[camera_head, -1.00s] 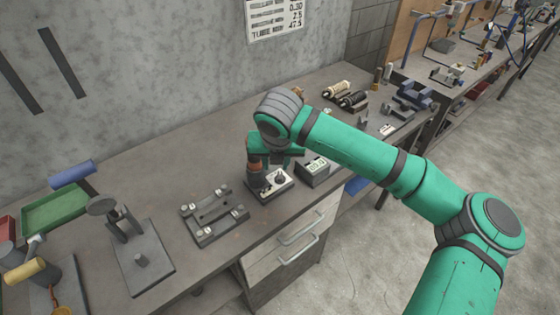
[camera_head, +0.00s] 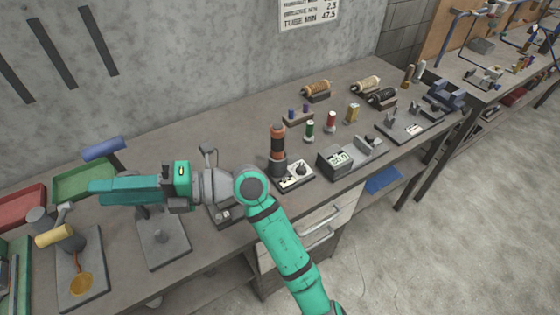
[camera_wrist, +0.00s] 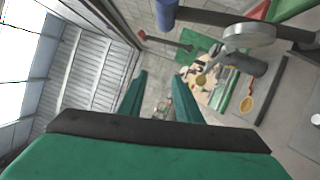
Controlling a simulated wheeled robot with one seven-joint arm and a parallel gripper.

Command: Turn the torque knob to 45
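The control panel (camera_head: 295,178) is a small pale plate on the bench with a dark knob (camera_head: 301,169) on it; its pointer setting is too small to read. A red-orange and black screwdriver-like tool (camera_head: 278,145) stands upright beside it. A grey box with a lit display (camera_head: 339,159) is just right of the panel; its digits are not clear. My gripper (camera_head: 95,190) is well left of the panel, pointing left above the bench. In the wrist view my two teal fingers (camera_wrist: 158,90) are apart with nothing between them.
A grey stand (camera_head: 163,242) and a partly hidden fixture (camera_head: 224,215) are below my arm. Green (camera_head: 85,180) and red (camera_head: 22,205) trays lie far left. Several spools stand behind the panel. The bench behind the arm is mostly clear.

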